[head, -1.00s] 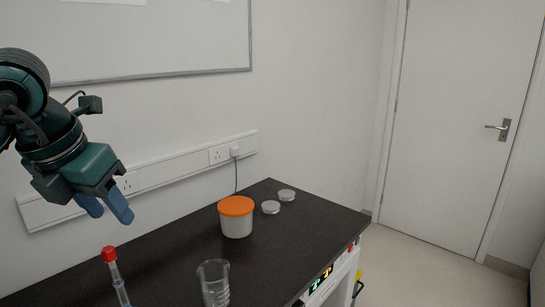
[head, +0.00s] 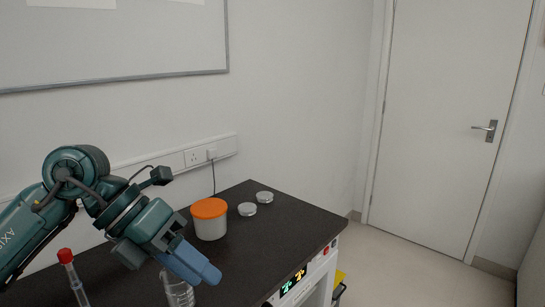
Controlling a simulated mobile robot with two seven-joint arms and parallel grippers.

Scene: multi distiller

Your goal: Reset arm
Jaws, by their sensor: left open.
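My left arm comes in from the left in the head view. Its left gripper (head: 196,265) points down and to the right, with blue fingers over the dark bench top (head: 264,226). It is open, and no object shows between its fingers. It is in front of a white tub with an orange lid (head: 210,226) and partly covers a clear glass beaker (head: 180,293) below it. I cannot tell whether the fingers touch the beaker. My right gripper is not in view.
A red-capped tube (head: 72,272) stands left of the beaker. Two small silver lids (head: 256,203) lie at the bench's back. A digital display (head: 293,280) is on the bench front. A white door (head: 450,130) is at the right, with clear floor before it.

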